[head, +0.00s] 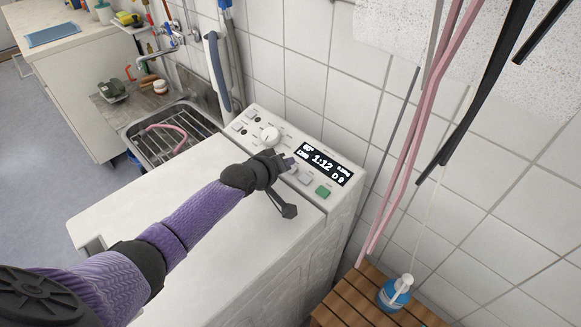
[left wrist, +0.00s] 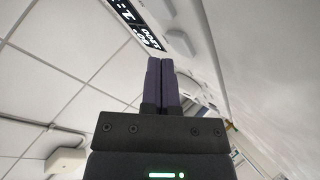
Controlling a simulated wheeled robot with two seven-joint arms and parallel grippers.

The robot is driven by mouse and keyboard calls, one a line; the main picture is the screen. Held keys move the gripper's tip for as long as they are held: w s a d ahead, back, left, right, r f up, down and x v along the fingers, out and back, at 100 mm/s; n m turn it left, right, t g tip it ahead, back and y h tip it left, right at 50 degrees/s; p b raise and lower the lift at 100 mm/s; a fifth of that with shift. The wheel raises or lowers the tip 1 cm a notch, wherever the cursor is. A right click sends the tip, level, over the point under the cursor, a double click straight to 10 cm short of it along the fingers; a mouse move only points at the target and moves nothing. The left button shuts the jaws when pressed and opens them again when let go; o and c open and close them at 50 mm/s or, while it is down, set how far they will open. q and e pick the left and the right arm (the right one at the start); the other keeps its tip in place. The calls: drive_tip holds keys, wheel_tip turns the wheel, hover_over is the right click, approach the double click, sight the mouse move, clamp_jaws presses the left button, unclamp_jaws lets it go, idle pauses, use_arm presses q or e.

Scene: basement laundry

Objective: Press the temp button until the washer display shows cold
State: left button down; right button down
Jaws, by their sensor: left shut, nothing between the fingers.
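The washer (head: 150,205) is white, with a control panel along its back edge. Its display (head: 323,163) is lit and reads 60°, 1200 and 1:12, with smaller marks too small to read. A white knob (head: 269,136) and several small buttons sit left of the display, and pale buttons and a green button (head: 323,191) sit below it. My left gripper (head: 289,163) is shut and empty, its fingertips at the panel by the display's left end. It hides part of the panel, so I cannot tell which button it is at or whether it touches. In the left wrist view the shut fingers (left wrist: 160,75) point toward the panel, with the display (left wrist: 137,22) beyond.
A metal sink (head: 178,135) with a pink hose stands left of the washer. Pink and black hoses (head: 430,110) hang at the right, in front of the tiled wall. A blue-and-white bottle (head: 395,292) stands on a wooden slatted surface (head: 345,305) at lower right.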

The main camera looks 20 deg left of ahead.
use_arm(q)
drive_tip(key=shift+w+f, duration=0.1)
drive_tip(key=shift+f, duration=0.25)
drive_tip(key=shift+f+b, duration=0.35)
drive_tip(key=shift+b, duration=0.2)
idle(0.5)
drive_tip(key=shift+r+p, duration=0.75)
drive_tip(key=shift+p, duration=0.15)
drive_tip(key=r+p, duration=0.1)
drive_tip(key=s+r+p, duration=0.1)
drive_tip(key=r+p, duration=0.3)
drive_tip(key=shift+s+a, duration=0.25)
drive_tip(key=shift+s, duration=0.05)
drive_tip(key=shift+f, duration=0.1)
